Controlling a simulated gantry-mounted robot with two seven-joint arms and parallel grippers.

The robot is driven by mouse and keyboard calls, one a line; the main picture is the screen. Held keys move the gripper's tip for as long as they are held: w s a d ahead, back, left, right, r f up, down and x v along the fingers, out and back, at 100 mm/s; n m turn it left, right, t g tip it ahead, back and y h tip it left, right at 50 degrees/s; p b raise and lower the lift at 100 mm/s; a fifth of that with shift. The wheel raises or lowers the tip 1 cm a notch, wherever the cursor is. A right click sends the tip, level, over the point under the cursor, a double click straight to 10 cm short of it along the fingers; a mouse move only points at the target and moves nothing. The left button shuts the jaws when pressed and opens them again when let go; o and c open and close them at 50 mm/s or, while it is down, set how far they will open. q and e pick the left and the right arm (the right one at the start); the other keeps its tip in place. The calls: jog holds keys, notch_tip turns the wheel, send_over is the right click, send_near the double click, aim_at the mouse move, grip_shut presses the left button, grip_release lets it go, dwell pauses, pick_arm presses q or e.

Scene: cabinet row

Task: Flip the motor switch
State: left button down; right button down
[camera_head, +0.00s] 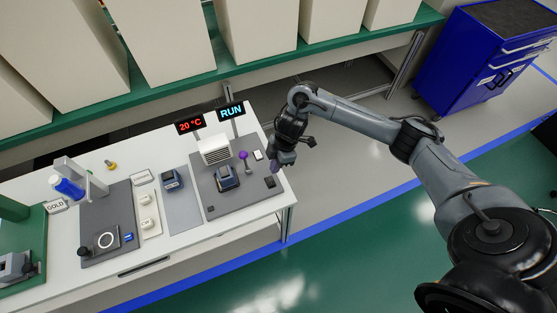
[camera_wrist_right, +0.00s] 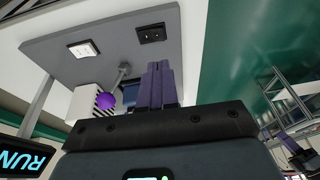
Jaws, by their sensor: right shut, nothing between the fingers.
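My right gripper (camera_head: 276,165) is shut and empty, with its purple fingers above the right end of the grey panel (camera_head: 212,190). In the right wrist view the shut fingers (camera_wrist_right: 161,70) point toward the panel (camera_wrist_right: 115,25). A black switch (camera_head: 270,182) sits near the panel's right edge, just beyond the fingertips in the wrist view (camera_wrist_right: 151,33). A white switch (camera_head: 258,155) lies farther back, and also shows in the wrist view (camera_wrist_right: 83,48). I cannot read which one is the motor switch. No contact with either is visible. My left gripper is not in view.
A purple-knobbed lever (camera_head: 243,155), a white vented box (camera_head: 214,150) and a blue-grey device (camera_head: 226,178) stand on the panel. A display reads RUN (camera_head: 231,112); another reads 20 °C (camera_head: 190,124). A green shelf (camera_head: 270,57) with large boxes runs behind. Open floor lies to the right.

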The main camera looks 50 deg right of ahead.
aim_at(272, 185)
jog(key=x, duration=0.2)
jog(key=b+x, duration=0.1)
jog(key=x, duration=0.3)
jog(key=shift+s+d+f, duration=0.25)
jog(key=shift+f, duration=0.7)
